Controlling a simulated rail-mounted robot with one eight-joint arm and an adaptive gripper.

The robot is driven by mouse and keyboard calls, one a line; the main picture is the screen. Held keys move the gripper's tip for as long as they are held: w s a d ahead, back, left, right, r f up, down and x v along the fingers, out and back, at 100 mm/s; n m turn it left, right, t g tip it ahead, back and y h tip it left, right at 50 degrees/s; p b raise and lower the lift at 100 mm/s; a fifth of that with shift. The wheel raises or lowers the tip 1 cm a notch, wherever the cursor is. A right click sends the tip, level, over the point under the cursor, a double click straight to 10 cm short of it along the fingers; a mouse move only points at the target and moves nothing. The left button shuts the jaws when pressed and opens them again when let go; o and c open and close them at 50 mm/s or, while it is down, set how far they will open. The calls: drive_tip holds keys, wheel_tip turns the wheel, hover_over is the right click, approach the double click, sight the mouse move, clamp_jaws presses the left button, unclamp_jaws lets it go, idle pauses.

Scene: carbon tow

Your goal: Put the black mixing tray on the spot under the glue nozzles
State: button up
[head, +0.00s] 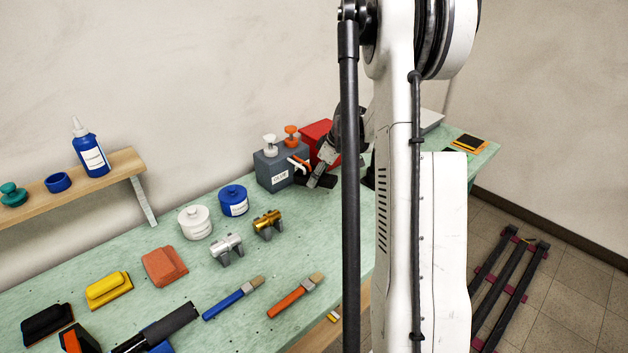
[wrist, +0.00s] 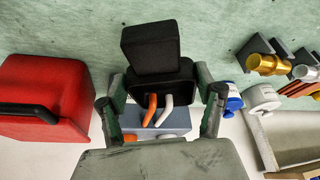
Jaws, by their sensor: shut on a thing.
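The black mixing tray (wrist: 178,72) sits between the two fingers of my gripper (wrist: 160,90) in the wrist view, and the gripper is shut on it. The orange nozzle (wrist: 151,107) and the white nozzle (wrist: 167,101) overlap the tray's hollow in that view. The grey glue dispenser (head: 270,172) stands by the wall in the head view, with white and orange pump tops. The tray (head: 326,181) shows as a small dark shape at its front, partly hidden by my gripper (head: 318,176). Whether the tray touches the table is unclear.
A red box (wrist: 42,95) stands beside the dispenser. A black block-like shape (wrist: 150,48) adjoins the tray. A white jar (head: 195,223), a blue jar (head: 233,201) and silver and gold fittings (head: 267,223) stand nearby. Brushes lie in front.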

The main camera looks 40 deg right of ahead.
sight(327, 177)
drive_tip(key=shift+f+b, duration=1.25)
drive_tip(key=shift+f, duration=2.15)
drive_tip(key=shift+f, duration=0.2)
drive_tip(key=o, duration=1.7)
drive_tip(key=shift+o, duration=0.2)
drive_tip(key=shift+r, duration=0.15)
drive_tip(key=v, duration=1.2)
